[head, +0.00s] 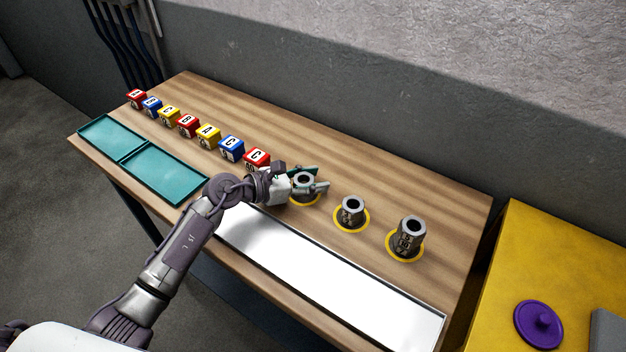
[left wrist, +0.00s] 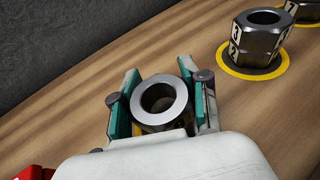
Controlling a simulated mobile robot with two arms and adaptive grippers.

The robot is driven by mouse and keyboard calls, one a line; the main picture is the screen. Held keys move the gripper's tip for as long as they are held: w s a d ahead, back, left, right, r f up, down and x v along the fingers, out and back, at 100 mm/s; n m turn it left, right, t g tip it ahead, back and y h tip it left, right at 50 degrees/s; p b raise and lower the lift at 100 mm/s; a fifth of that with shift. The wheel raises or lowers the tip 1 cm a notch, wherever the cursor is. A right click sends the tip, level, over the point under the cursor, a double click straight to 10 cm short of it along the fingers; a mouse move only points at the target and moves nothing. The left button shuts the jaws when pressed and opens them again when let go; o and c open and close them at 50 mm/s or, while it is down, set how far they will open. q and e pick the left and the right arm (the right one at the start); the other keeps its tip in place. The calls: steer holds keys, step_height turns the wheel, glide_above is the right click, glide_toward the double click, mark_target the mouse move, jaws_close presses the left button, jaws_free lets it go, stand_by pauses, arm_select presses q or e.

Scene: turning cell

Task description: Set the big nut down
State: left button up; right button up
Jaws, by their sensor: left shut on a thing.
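The big nut (head: 304,180), a grey metal piece with a round hole in its top, is between the fingers of my left gripper (head: 306,184). The left wrist view shows the nut (left wrist: 162,104) upright, with the teal-padded fingers of the gripper (left wrist: 162,100) shut on its two sides. A yellow ring (head: 304,203) on the table shows just under it. I cannot tell whether the nut's base touches the table. My right gripper is not in view.
Two other grey nuts, a middle one (head: 351,211) and a right one (head: 408,236), stand on yellow rings to the right. Several lettered cubes (head: 208,135) form a row to the left. Teal trays (head: 160,172) and a white strip (head: 320,275) lie along the front of the wooden table.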

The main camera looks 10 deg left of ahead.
arm_select(q)
steer(key=shift+f, duration=0.35)
